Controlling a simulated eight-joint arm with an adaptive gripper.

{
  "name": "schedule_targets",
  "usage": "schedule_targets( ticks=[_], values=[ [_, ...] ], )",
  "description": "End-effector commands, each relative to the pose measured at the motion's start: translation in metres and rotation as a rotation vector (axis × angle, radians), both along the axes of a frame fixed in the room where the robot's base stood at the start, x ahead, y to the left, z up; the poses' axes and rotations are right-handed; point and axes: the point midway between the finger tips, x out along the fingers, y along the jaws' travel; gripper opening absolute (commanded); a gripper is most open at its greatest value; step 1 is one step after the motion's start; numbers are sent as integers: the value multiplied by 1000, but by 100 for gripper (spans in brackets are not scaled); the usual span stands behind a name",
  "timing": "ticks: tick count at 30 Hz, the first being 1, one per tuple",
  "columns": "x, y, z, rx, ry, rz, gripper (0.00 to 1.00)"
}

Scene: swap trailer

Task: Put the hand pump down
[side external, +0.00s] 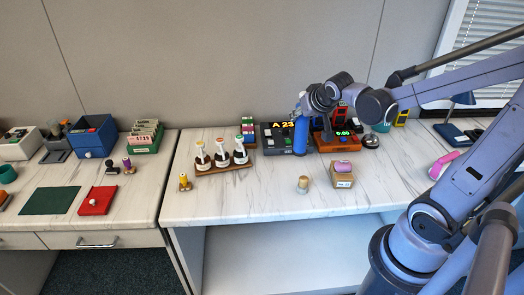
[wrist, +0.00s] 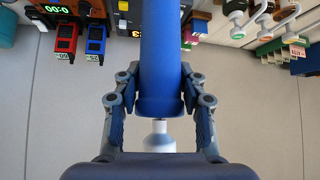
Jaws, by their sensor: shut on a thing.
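The hand pump is a blue cylinder (side external: 300,139) held upright between the grey console and the orange-brown clock in the side view. In the wrist view its blue body (wrist: 160,50) fills the middle, with a pale knob (wrist: 158,130) at the near end. My gripper (side external: 301,112) is shut on it near its top. In the wrist view the fingers of my gripper (wrist: 160,98) close on both sides of the body. I cannot tell whether its lower end touches the marble counter (side external: 235,205).
A grey console (side external: 270,140) and an orange-brown clock (side external: 338,143) stand close beside the pump. A wooden rack of bottles (side external: 222,169) is to the left. The front-left counter is clear.

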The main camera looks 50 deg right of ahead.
Motion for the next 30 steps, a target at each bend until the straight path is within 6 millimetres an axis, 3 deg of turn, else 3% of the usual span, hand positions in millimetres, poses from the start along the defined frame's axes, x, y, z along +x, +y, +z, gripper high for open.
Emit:
schedule_targets(
  ticks=[3, 10, 30],
  values=[
    [-12, -22, 2, -3, -6, -24, 0],
    [-20, -37, 1, -7, -10, -35, 0],
    [52, 30, -57, -8, -10, -32, 0]
  ],
)
